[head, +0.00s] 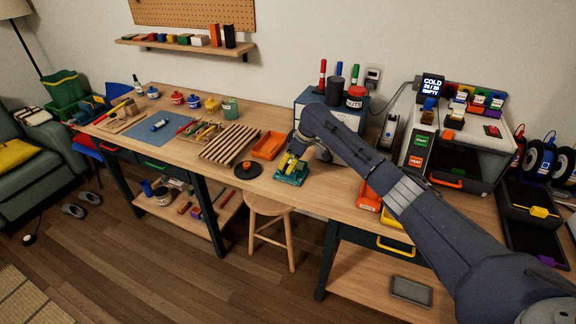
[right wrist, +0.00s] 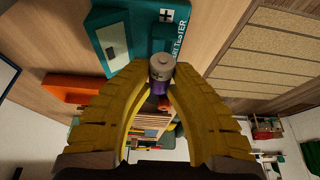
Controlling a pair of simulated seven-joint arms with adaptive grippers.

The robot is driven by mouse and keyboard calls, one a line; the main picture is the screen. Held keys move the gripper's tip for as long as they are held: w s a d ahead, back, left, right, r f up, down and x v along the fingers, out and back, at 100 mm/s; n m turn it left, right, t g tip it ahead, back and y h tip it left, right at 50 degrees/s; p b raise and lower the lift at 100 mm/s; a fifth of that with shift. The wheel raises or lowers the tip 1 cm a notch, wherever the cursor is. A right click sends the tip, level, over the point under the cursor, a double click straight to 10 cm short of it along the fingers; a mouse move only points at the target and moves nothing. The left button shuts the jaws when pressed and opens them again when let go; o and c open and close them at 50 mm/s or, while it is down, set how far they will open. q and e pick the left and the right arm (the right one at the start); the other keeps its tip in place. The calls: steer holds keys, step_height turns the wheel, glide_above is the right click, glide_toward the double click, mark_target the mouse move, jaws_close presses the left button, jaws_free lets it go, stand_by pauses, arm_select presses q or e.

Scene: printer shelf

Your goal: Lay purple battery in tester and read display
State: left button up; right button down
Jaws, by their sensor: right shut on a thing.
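The tester (head: 291,175) is a teal-green device on the workbench near its front edge. In the right wrist view the tester (right wrist: 160,38) lies just past my fingertips, with a grey display window at its left whose reading I cannot make out. My right gripper (head: 290,162) is over the tester with its yellow fingers pointing down. In the right wrist view the fingers are closed on the purple battery (right wrist: 161,72), a small cylinder with a grey end. The battery overlaps the tester's edge in that view; I cannot tell whether they touch. My left gripper is not in view.
An orange tray (head: 269,145) and a slatted wooden rack (head: 231,143) lie left of the tester. A dark round disc with an orange knob (head: 248,169) sits beside it. A blue-grey drawer box (head: 312,108) stands behind. A printer (head: 462,150) fills the right side.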

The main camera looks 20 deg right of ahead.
steer(key=shift+f, duration=1.35)
stand_by(0.9)
stand_by(0.4)
steer(key=c, duration=1.2)
jaws_free()
steer(key=shift+r, duration=3.5)
steer(key=shift+a, duration=0.1)
